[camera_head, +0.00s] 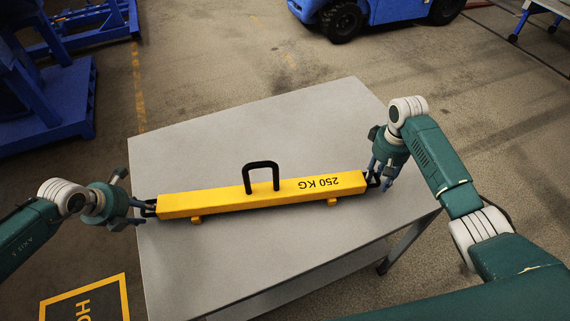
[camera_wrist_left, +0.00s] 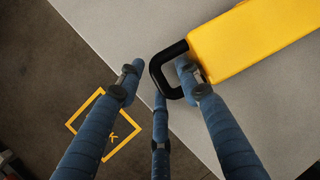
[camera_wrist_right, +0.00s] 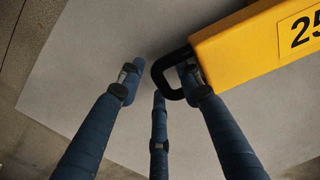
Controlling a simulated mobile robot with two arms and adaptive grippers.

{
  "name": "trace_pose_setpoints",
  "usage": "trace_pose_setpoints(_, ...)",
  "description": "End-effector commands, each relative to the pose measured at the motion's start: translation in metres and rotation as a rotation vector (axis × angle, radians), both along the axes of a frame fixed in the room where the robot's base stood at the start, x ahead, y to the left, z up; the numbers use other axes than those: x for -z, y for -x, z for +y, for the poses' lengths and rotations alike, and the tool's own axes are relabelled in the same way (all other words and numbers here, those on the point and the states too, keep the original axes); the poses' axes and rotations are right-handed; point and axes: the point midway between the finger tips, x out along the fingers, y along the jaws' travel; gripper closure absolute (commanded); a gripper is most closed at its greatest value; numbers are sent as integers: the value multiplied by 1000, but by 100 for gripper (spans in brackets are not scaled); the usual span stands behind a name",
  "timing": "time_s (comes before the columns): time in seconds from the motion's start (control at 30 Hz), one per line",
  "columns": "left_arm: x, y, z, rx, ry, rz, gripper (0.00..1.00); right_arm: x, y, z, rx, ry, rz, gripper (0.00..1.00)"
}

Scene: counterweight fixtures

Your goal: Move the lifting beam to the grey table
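The yellow lifting beam (camera_head: 235,201), marked 250 KG, lies level across the grey table (camera_head: 290,125), its small feet appearing to rest on the top. A black handle stands at its middle, and a black end loop sits at each end. My left gripper (camera_head: 138,207) is at the left end loop. In the left wrist view its fingers are spread, with one fingertip at the loop (camera_wrist_left: 154,75) opening. My right gripper (camera_head: 379,180) is at the right end. In the right wrist view its fingers are also spread, one fingertip at that loop (camera_wrist_right: 157,78). Whether either touches is unclear.
Bare tabletop lies in front of and behind the beam. A blue vehicle (camera_head: 375,12) stands beyond the table, and blue metal frames (camera_head: 60,105) are at the far left. A yellow floor marking (camera_head: 85,300) is at the lower left.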

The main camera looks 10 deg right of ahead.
Motion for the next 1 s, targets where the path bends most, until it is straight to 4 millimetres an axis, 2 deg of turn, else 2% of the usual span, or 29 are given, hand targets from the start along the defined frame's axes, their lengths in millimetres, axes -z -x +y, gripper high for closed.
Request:
trace_pose_setpoints(0.17, -11, 4, 4, -1, -2, -1, 65, 0, 0, -1, 2, 2, 0, 65)
trace_pose_setpoints(0.5, -74, 32, 17, -1, -3, -2, 65, 0, 0, -2, 2, 3, 0, 65)
trace_pose_setpoints(0.63, -93, 40, 20, 0, -1, -1, 65, 0, 0, -2, 2, 3, 1, 65)
trace_pose_setpoints(0.87, -108, 47, 22, 0, 1, -1, 65, -3, 0, -2, 2, 3, -1, 65)
trace_pose_setpoints(1.0, -109, 47, 22, 0, 1, -1, 65, -20, -1, -2, 2, 4, -4, 65)
